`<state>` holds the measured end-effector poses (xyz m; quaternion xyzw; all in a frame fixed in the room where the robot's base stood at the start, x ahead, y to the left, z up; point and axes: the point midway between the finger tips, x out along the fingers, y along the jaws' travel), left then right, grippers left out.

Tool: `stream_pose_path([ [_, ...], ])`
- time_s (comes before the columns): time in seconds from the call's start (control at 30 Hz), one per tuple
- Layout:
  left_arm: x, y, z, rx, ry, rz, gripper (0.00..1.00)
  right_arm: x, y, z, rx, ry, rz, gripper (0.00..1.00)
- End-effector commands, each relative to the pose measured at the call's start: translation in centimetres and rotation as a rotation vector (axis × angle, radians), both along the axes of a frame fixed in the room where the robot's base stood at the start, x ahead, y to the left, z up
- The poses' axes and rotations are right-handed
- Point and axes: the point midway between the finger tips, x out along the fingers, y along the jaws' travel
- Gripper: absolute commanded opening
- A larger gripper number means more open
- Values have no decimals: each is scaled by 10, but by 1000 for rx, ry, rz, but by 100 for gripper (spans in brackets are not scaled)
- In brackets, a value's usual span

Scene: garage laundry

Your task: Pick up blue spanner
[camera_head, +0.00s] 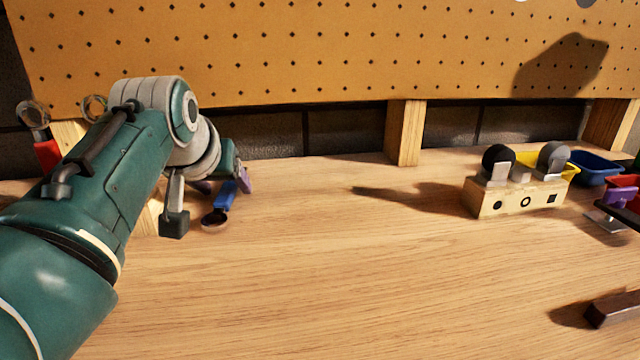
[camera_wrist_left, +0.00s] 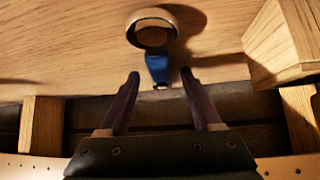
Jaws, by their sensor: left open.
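The blue spanner (camera_head: 225,194) stands near the back of the wooden bench at the left, with its dark ring end towards the front. In the left wrist view the spanner's blue shank (camera_wrist_left: 158,68) shows beyond my fingertips, with the ring above it. My left gripper (camera_head: 224,185) is open at the spanner, partly hidden by its own wrist. In the wrist view its two dark fingers (camera_wrist_left: 159,78) lie apart, one on each side of the blue shank's line. I see no contact.
A pegboard (camera_head: 300,50) stands behind the bench. A wooden holder block (camera_head: 517,200) stands at the right, with yellow and blue bins (camera_head: 597,167) behind it. A dark bar (camera_head: 614,308) enters at the right edge. The bench middle is clear.

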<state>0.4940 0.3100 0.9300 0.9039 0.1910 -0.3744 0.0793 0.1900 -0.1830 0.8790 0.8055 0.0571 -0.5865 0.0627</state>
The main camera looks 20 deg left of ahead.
Motion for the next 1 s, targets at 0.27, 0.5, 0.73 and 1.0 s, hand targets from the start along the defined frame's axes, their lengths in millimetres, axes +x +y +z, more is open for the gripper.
stream_pose_path([
  [0.27, 0, 0, 1, 0, 0, 0, 47, 0, 0, 1, 0, 0, 0, 50],
  [0.5, 0, 0, 1, 0, 0, 0, 20, 0, 0, 1, 0, 0, 0, 50],
  [0.73, 0, 0, 0, 0, 0, 0, 0, 0, 0, 1, 0, -1, 0, 50],
  [1.0, 0, 0, 1, 0, -1, -1, 0, 0, 0, 1, 0, -1, 0, 50],
])
